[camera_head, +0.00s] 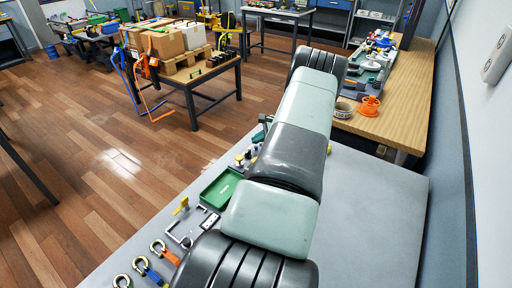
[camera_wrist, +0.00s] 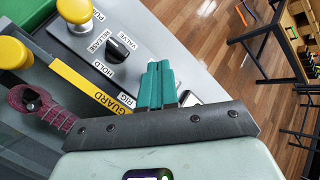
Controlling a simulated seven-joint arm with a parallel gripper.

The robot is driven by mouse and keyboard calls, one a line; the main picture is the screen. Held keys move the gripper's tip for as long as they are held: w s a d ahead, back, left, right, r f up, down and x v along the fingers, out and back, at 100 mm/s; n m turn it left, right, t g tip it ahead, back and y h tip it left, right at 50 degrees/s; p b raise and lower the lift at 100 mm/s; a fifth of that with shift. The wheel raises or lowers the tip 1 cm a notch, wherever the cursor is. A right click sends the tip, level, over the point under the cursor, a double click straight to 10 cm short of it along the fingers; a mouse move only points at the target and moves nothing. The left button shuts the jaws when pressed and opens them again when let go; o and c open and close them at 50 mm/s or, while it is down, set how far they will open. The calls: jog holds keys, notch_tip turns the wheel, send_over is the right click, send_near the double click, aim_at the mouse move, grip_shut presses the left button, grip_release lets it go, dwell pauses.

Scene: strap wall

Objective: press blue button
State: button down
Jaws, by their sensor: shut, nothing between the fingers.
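No blue button can be made out in either view; my arm covers part of the grey table in the head view. In the wrist view, my gripper (camera_wrist: 157,85) shows as teal fingers shut together with nothing between them. It is close to a grey panel with a black knob (camera_wrist: 118,48), which lies up and left of the fingertips. A yellow round knob or button (camera_wrist: 75,10) is at the top of that panel. Another yellow one (camera_wrist: 14,52) is at the left edge, beyond a yellow strip labelled GUARD (camera_wrist: 95,85).
A dark red strap-like piece with a hole (camera_wrist: 45,105) lies left of the fingers. The grey table (camera_head: 375,215) is bare right of my arm.

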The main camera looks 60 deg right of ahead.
jog(key=shift+f, duration=0.15)
jog(key=shift+f, duration=0.25)
jog(key=shift+f, duration=0.4)
dwell(0.8)
jog(key=shift+r, duration=0.8)
notch_tip(320, 180, up, 5)
dwell(0.5)
dwell(0.7)
